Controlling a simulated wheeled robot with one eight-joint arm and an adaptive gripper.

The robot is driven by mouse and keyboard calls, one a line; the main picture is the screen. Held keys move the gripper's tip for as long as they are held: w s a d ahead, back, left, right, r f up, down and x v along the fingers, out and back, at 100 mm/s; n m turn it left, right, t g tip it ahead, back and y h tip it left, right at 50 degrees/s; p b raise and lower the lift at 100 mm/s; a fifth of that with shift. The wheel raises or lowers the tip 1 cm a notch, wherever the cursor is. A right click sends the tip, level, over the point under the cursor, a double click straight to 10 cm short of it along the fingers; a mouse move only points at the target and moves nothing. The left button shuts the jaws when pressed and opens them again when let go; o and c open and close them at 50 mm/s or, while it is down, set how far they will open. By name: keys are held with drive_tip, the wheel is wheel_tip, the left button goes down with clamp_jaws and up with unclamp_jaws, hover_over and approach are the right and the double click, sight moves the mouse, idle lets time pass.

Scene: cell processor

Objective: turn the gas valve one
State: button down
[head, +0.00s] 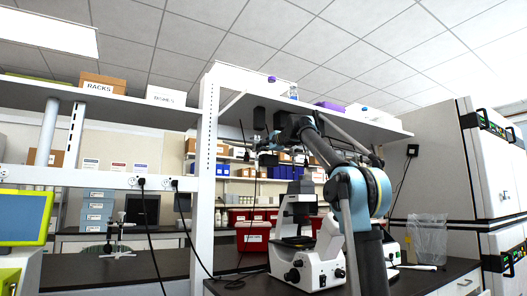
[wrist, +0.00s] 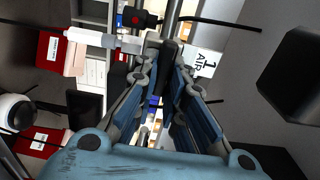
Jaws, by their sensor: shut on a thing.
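In the wrist view, a white label reading "1 AIR" (wrist: 203,65) hangs just right of my fingertips. My gripper (wrist: 168,52) is shut on the gas valve one (wrist: 153,38), at a grey pipe fitting beside this label. The fingers hide most of the part they hold, so its turned angle cannot be told. A black block with a red dot (wrist: 140,18) sits just above the fingertips. In the head view my gripper (head: 268,146) is raised under the overhead shelf, and the valve is too small to make out there.
The overhead shelf (head: 330,122) runs close above my arm. A white microscope (head: 297,240) stands on the dark bench below. Red bins (head: 253,236) stand behind it, and a clear bag (head: 428,232) is at the right. A white shelf post (head: 205,190) rises to the left.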

drive_tip(key=shift+d+f, duration=0.1)
drive_tip(key=c, duration=1.6)
unclamp_jaws()
drive_tip(key=shift+w, duration=0.2)
drive_tip(key=shift+c, duration=0.2)
drive_tip(key=shift+s, duration=0.1)
drive_tip(key=v, duration=1.2)
